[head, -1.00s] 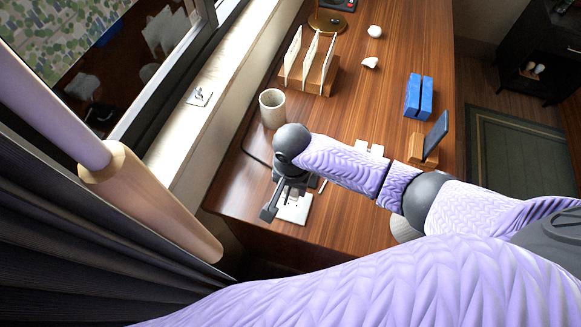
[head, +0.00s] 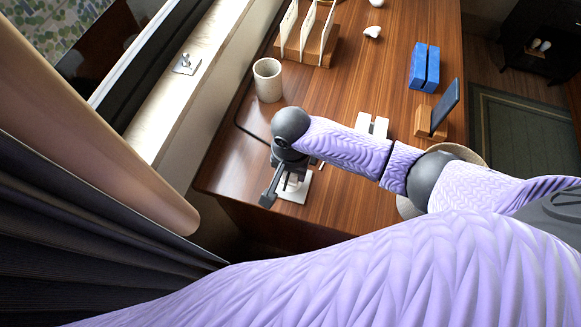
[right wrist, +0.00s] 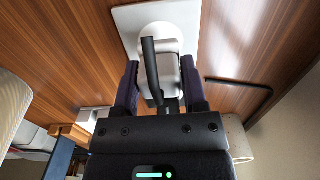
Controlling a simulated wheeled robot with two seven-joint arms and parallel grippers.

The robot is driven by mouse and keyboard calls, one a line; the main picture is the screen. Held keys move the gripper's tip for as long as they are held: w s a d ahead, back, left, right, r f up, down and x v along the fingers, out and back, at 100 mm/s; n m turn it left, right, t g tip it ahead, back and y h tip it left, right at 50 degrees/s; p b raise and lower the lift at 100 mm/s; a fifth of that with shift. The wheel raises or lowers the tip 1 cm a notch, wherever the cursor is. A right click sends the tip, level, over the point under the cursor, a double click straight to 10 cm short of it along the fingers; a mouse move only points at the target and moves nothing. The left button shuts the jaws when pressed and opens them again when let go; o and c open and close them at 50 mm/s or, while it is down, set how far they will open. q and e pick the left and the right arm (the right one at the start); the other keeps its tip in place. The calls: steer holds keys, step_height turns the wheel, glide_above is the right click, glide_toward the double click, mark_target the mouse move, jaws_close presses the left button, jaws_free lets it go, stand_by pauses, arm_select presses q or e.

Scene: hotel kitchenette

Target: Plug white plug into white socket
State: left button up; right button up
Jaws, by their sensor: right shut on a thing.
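My right gripper (head: 285,182) is low over the near left corner of the wooden desk, at the white socket (head: 302,190). In the right wrist view the right gripper (right wrist: 160,72) is shut on the white plug (right wrist: 169,74), with a dark finger on each side and a dark cord running over it. The white socket plate (right wrist: 126,22) lies directly beyond the plug, which overlaps it in the picture. The contact faces are hidden, so I cannot tell whether the plug is seated. My left gripper is not in view.
A speckled cup (head: 267,80) and a wooden rack (head: 318,49) with white cards stand farther back. A blue holder (head: 424,67), a phone on a wooden stand (head: 429,122) and a white item (head: 373,126) are to the right. The desk's middle is mostly clear.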

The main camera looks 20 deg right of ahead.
steer(key=shift+f+b, duration=0.3)
steer(key=shift+f, duration=0.2)
steer(key=shift+r, duration=0.1)
stand_by(0.3)
steer(key=shift+p, duration=0.5)
stand_by(0.4)
steer(key=shift+p, duration=0.4)
stand_by(0.6)
